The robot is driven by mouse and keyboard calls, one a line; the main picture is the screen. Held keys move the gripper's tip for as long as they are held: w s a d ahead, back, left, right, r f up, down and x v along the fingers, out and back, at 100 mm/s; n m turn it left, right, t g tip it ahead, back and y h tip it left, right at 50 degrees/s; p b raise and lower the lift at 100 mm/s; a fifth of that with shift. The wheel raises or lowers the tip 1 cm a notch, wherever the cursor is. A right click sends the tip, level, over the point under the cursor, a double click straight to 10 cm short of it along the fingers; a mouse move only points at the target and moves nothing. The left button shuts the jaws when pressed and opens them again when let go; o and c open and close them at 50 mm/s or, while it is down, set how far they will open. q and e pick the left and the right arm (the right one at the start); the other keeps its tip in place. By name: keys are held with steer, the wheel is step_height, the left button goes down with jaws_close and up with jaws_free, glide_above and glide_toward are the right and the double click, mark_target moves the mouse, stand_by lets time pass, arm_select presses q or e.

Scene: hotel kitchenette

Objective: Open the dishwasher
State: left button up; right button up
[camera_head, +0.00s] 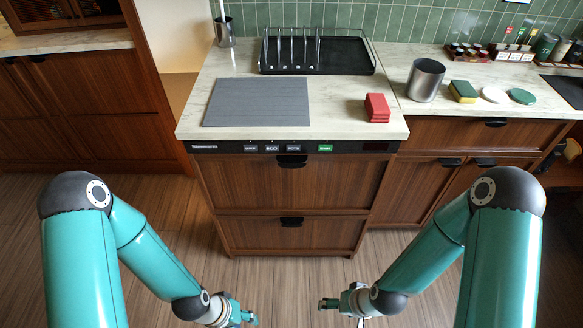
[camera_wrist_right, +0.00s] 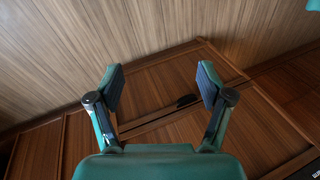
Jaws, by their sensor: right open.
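The dishwasher (camera_head: 240,182) is shut under the counter, with a dark control strip across its top and two wooden front panels. The upper panel has a dark handle (camera_head: 291,161); the lower panel has another (camera_head: 292,222), which also shows in the right wrist view (camera_wrist_right: 187,99). My left gripper (camera_head: 246,318) is at the bottom of the head view, in front of the dishwasher and apart from it; its jaw opening is unclear. My right gripper (camera_head: 330,303) is in front of the dishwasher too, low and apart from it. Its two fingers stand open and empty in the wrist view (camera_wrist_right: 160,80).
The countertop (camera_head: 340,92) holds a grey mat (camera_head: 257,102), a black rack (camera_head: 345,56), red blocks (camera_head: 377,107), and a metal cup (camera_head: 426,80). Wooden cabinets (camera_head: 430,190) adjoin at right. The floor (camera_head: 185,225) before the dishwasher is clear except for my arms.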

steer(key=shift+o, duration=0.8)
steer(key=w+a+f+n+t+b, duration=0.1)
steer(key=w+f+t+b, duration=0.1)
steer(key=w+b, duration=0.3)
steer(key=w+t, duration=0.1)
steer(key=w, duration=0.2)
steer(key=shift+a+f+h, duration=0.2)
steer(key=shift+h, duration=0.2)
steer(key=t+h+b, duration=0.3)
steer(key=t+b, duration=1)
steer(key=b, duration=0.8)
glide_toward(291, 166)
steer(key=shift+n, duration=0.4)
steer(key=w, duration=0.5)
steer(key=w+b, duration=0.1)
steer(key=w, duration=0.4)
steer(key=shift+w+d+f, duration=0.1)
steer(key=shift+w+d, duration=0.05)
steer(key=shift+d, duration=0.05)
steer(key=c, duration=1.5)
steer(key=shift+o, duration=0.2)
steer(key=shift+a, duration=0.1)
